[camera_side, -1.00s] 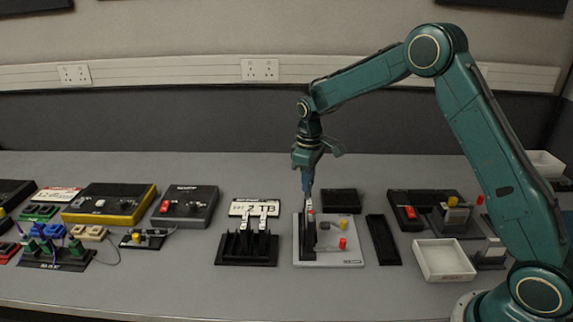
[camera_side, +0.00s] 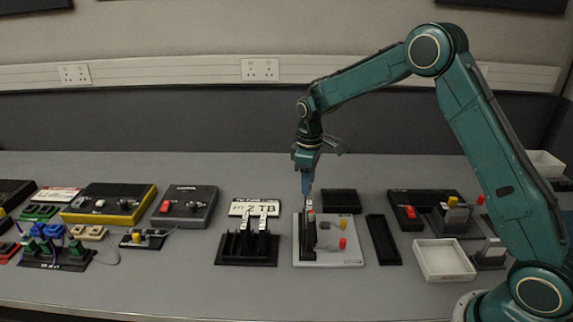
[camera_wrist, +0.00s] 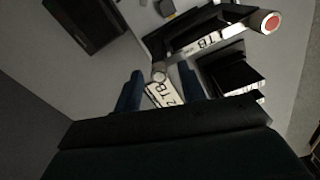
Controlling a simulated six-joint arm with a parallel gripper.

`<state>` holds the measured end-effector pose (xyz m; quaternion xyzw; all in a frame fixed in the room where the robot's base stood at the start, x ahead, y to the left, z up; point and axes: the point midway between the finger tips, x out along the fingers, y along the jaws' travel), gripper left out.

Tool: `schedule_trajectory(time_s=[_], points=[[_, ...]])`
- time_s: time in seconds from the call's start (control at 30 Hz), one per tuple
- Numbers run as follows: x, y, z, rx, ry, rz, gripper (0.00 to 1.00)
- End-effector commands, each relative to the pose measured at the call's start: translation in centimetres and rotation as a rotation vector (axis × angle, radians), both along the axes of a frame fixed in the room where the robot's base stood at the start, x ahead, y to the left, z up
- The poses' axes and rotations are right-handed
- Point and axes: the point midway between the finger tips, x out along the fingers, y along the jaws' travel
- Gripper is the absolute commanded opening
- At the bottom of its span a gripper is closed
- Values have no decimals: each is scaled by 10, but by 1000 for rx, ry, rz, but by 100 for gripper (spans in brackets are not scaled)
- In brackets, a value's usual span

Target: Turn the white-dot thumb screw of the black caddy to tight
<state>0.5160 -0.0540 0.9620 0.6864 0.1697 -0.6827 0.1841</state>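My gripper (camera_wrist: 160,68) points down over a dark upright dock (camera_side: 308,240) on a light grey plate in the side view. In the wrist view its two blue fingers stand apart on either side of a pale round thumb screw (camera_wrist: 158,75), with a visible gap on both sides. This screw sits at the end of a caddy with a white "2 TB" label (camera_wrist: 165,95). A second labelled caddy (camera_wrist: 205,42) lies beyond it, with a red-dot screw (camera_wrist: 269,22) at its end. The caddy bodies are mostly hidden, and the screw's dot is too small to read.
The grey plate (camera_side: 350,258) carries yellow and red knobs (camera_side: 342,243) right of the dock. A black rack (camera_side: 245,250) with labelled caddies stands left. A black strip (camera_side: 383,240) and white tray (camera_side: 443,260) lie right. The table front is clear.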

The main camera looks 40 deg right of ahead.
Motion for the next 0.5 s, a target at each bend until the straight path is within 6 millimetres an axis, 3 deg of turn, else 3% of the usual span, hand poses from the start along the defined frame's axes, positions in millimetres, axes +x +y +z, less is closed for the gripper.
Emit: schedule_trajectory(time_s=[0.27,0.5], points=[[0,0,2,0,0,0,40],[1,0,19,0,-4,0,40]])
